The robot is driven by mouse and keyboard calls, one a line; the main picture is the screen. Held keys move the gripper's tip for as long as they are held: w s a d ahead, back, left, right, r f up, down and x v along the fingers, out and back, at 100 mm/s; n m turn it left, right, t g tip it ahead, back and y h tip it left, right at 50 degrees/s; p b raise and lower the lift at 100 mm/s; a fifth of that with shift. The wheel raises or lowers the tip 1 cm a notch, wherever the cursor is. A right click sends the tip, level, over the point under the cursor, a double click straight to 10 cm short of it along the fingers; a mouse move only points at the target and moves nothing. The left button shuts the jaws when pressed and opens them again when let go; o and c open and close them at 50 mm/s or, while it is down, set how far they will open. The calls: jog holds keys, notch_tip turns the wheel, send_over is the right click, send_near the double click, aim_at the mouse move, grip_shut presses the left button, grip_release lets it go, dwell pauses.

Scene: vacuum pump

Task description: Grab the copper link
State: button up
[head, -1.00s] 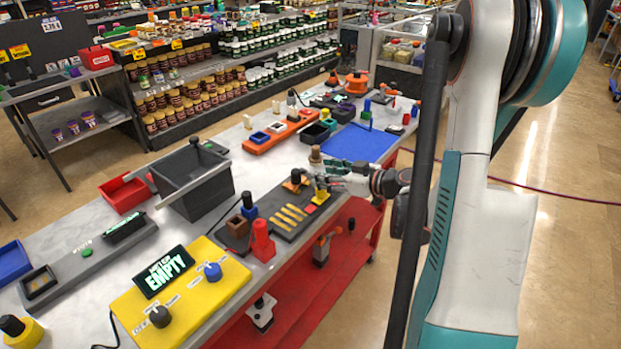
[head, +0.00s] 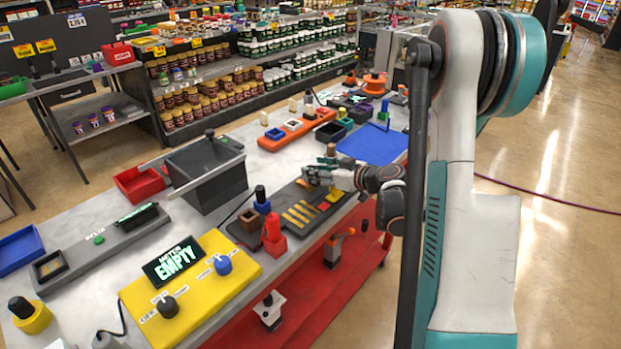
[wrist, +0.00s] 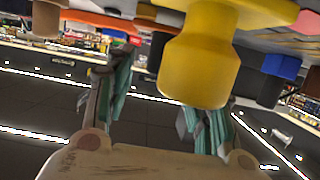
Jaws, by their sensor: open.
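A dark tray (head: 284,232) lies at the near edge of the bench, with several gold-copper strips (head: 298,214) side by side on it. I cannot tell for sure which piece is the copper link. A red block and a yellow piece (head: 334,196) sit beyond the strips. My gripper (head: 318,177) is low over the tray's far end, past the strips. In the wrist view its fingers (wrist: 160,112) are spread, with a large yellow faceted piece (wrist: 198,65) showing between them. I cannot tell whether they touch it.
A yellow panel (head: 190,290) with knobs and an "EMPTY" display stands at the front. A black bin (head: 205,180), a red tray (head: 138,184) and a red post (head: 273,235) are left of the gripper. A blue mat (head: 370,143) lies beyond it.

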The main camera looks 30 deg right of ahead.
aim_at(310, 167)
jog(key=x, duration=0.3)
jog(key=shift+w+f+b, duration=0.1)
jog(key=shift+f+b, duration=0.05)
jog(key=shift+b, duration=0.25)
grip_shut()
